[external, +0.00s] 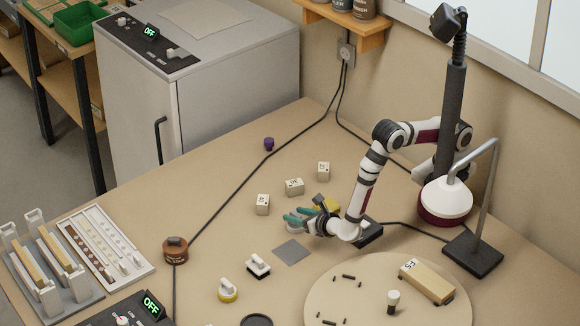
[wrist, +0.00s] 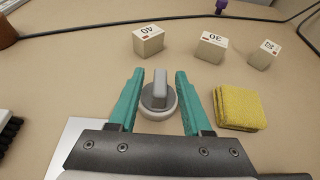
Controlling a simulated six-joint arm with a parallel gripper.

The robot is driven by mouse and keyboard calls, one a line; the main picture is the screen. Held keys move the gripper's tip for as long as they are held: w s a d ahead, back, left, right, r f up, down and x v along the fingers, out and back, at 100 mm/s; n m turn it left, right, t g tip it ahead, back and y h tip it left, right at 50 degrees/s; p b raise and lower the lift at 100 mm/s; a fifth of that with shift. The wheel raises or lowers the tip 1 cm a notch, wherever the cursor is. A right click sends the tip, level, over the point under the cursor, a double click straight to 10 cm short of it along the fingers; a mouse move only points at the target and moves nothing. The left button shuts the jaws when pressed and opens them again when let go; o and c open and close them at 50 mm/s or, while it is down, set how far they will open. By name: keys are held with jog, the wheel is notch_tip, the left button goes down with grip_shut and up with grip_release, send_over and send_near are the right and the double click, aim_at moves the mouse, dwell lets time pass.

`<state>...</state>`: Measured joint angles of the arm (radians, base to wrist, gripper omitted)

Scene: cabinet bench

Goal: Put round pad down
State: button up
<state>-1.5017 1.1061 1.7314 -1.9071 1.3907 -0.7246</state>
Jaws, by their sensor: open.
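The round pad (wrist: 159,98), a light grey disc with an upright grip on top, stands between the fingers of my gripper (wrist: 160,74) in the wrist view. It appears to rest upright on the bench. The teal fingers are open, one on each side of the grip, with a visible gap on both sides. In the external view my gripper (external: 298,217) is low over the bench, and the fingers mostly hide the pad there. A grey square patch (external: 291,252) lies on the bench just in front of my gripper; its pale corner shows at lower left in the wrist view.
A yellow sponge (wrist: 240,107) lies close to the right of my gripper. Several numbered blocks (wrist: 149,41) stand beyond the pad. A black-based tool (external: 258,266) and a yellow-based one (external: 228,290) stand nearer the front. A round board (external: 385,275) is at front right.

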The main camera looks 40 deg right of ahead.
jog(key=v, duration=0.8)
jog(key=shift+s+r, duration=0.15)
jog(key=w+d+r+m+g+h, duration=0.3)
jog(key=w+d+r+m+h, duration=0.15)
jog(key=d+m, duration=0.35)
jog(key=w+d+r+m+g+h, duration=0.3)
jog(key=w+d+r+m, duration=0.25)
jog(key=d, duration=0.35)
jog(key=s+d+r+m+g+y, duration=0.1)
jog(key=s+d+m+g, duration=0.15)
jog(key=d+m, duration=0.3)
jog(key=s+d+r+m+g, duration=0.1)
jog(key=d+r+m+g, duration=0.1)
jog(key=d+m+g, duration=0.3)
jog(key=s+d+r+m+y, duration=0.1)
jog(key=d+m, duration=0.3)
jog(key=d, duration=0.3)
jog(key=s+d+r+m+y, duration=0.1)
jog(key=s+r+m+y, duration=0.1)
jog(key=s+m+y, duration=0.5)
jog(key=s+m, duration=0.1)
jog(key=m, duration=0.5)
jog(key=shift+s+d+m, duration=0.15)
jog(key=shift+s+m, duration=0.1)
jog(key=shift+m, duration=0.05)
jog(key=shift+r, duration=0.1)
